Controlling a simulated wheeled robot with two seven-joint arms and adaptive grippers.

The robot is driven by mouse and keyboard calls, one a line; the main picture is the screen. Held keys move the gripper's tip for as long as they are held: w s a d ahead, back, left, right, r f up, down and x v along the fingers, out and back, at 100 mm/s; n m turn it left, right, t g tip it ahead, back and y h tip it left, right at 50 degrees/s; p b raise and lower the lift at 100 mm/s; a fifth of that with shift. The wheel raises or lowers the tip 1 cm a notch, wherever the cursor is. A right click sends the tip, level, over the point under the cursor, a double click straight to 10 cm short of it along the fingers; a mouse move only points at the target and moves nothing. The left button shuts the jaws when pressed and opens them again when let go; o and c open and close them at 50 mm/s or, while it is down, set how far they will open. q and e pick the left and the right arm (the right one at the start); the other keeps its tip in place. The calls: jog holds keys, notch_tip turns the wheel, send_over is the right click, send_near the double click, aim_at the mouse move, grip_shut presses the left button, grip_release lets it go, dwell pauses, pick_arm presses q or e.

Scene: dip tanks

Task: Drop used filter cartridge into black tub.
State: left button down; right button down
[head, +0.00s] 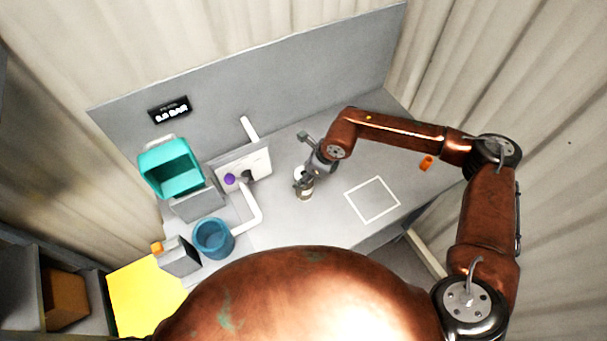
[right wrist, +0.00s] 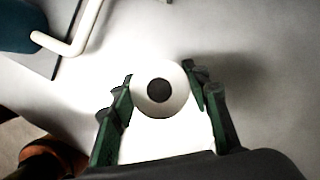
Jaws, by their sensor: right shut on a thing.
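The filter cartridge (right wrist: 172,82) is a white cylinder with a dark round hole in its end. My right gripper (right wrist: 158,92) is shut on it, with one green finger on each side. In the head view the right gripper (head: 303,178) is over the middle of the grey bench, and the pale cartridge (head: 304,195) shows just below it. I cannot tell whether the cartridge touches the bench. I see no black tub; a blue round tub (head: 213,238) stands to the left near the bench's front edge. My left gripper is not in view.
A teal bin (head: 170,168) stands at the back left on a grey block. A white panel with a purple knob (head: 230,179) and a white pipe (head: 249,217) lie between the gripper and the blue tub. A white square outline (head: 373,200) marks clear bench at right.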

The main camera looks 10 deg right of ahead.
jog(key=shift+f, duration=0.3)
jog(key=shift+f+b, duration=0.15)
jog(key=shift+b, duration=0.15)
jog(key=c, duration=1.1)
grip_release()
